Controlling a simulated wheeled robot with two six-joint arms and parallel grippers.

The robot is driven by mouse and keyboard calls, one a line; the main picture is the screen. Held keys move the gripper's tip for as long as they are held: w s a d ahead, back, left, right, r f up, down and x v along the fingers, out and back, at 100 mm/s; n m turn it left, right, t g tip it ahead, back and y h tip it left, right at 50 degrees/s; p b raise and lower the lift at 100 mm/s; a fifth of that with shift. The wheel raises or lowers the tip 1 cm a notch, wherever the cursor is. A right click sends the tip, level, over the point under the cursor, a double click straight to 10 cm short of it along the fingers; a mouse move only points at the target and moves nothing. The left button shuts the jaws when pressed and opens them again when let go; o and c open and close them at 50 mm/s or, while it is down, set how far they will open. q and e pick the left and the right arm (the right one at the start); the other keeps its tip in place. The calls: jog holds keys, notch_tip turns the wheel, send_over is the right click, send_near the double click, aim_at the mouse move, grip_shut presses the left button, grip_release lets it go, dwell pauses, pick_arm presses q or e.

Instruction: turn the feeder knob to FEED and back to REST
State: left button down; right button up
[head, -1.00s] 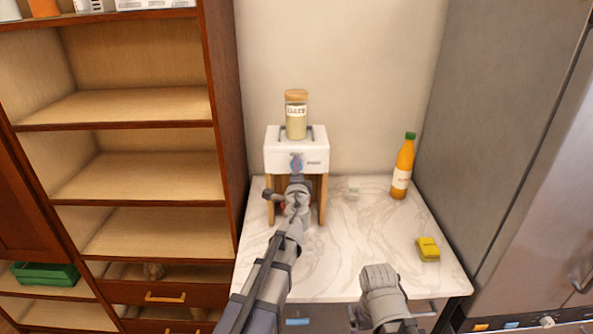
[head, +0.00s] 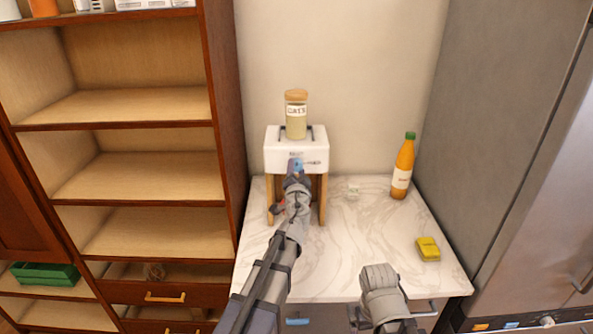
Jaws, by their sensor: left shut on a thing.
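The feeder (head: 277,156) is a white box on wooden legs at the back of the counter, against the wall. A jar labelled oats (head: 296,117) stands upside or upright on its top; I cannot tell which. The blue feeder knob (head: 296,164) is on the box's front, partly covered by my gripper. My left gripper (head: 296,173) reaches it from the front and is shut on it. Small lettering shows above and right of the knob, too small to read surely. My right arm is low at the front right; its gripper fingers do not show.
An orange bottle (head: 403,167) stands at the counter's back right. The marble counter's middle is clear. A wooden shelf unit (head: 147,163) stands left.

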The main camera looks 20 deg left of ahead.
pick_arm(q)
jog(key=shift+s+n, duration=0.1)
jog(key=shift+n, duration=0.2)
jog(key=shift+c, duration=1.8)
grip_release()
jog(key=v, duration=0.7)
jog(key=shift+s, duration=0.4)
jog(key=shift+d, duration=0.15)
